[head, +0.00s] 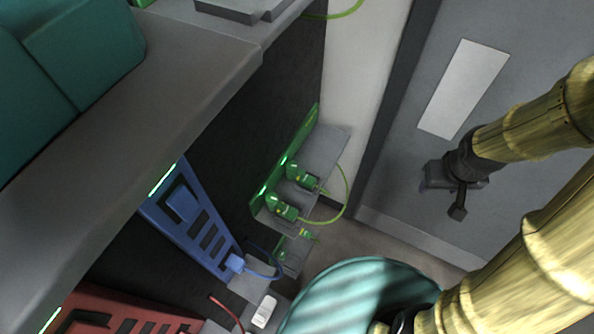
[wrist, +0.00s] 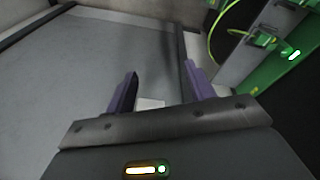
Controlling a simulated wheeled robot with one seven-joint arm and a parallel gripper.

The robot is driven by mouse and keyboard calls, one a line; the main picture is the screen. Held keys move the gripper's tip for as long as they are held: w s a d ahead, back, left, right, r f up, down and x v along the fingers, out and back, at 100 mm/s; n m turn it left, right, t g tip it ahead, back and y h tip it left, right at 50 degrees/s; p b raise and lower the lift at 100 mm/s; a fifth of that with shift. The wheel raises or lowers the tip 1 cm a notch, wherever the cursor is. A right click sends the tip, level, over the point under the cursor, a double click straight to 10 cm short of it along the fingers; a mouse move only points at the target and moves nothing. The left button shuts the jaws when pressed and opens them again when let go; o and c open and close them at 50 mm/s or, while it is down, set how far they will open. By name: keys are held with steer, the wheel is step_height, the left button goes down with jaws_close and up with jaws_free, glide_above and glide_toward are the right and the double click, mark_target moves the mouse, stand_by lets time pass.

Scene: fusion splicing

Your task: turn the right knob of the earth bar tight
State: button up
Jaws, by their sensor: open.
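A green unit with a lit strip (head: 283,160) stands low against the dark wall in the head view; it looks like the earth bar. Two green clamp-like parts, an upper one (head: 302,177) and a lower one (head: 281,207), stick out from it, with a green cable looping between them. I cannot tell which is the right knob, or how tight either is. The green unit (wrist: 290,75) also shows at the right edge of the wrist view. My gripper (wrist: 160,88) is open and empty, its purple fingers apart. It is well away from the green unit, over grey surface.
A blue panel (head: 190,215) and a red panel (head: 115,310) stand left of the green unit. A grey bench top (head: 190,60) overhangs them. A teal rounded object (head: 360,290) is at the bottom. A grey panel with a pale plate (head: 463,88) lies behind my arm.

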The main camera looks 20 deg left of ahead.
steer(key=w+a+f+n+y+b, duration=0.2)
steer(key=a+f+n, duration=0.2)
steer(key=f, duration=0.4)
steer(key=w+a+f+n+y+b, duration=0.2)
steer(key=w+a+f+n, duration=0.15)
steer(key=f, duration=0.45)
steer(key=a+f+n+g+y+b, duration=0.1)
steer(key=a+n+y+b, duration=0.4)
steer(key=a+y, duration=0.5)
steer(key=a+n+g, duration=0.1)
steer(key=a, duration=0.1)
steer(key=shift+s+a+f, duration=0.3)
steer(key=shift+s+a, duration=0.05)
steer(key=shift+a, duration=0.05)
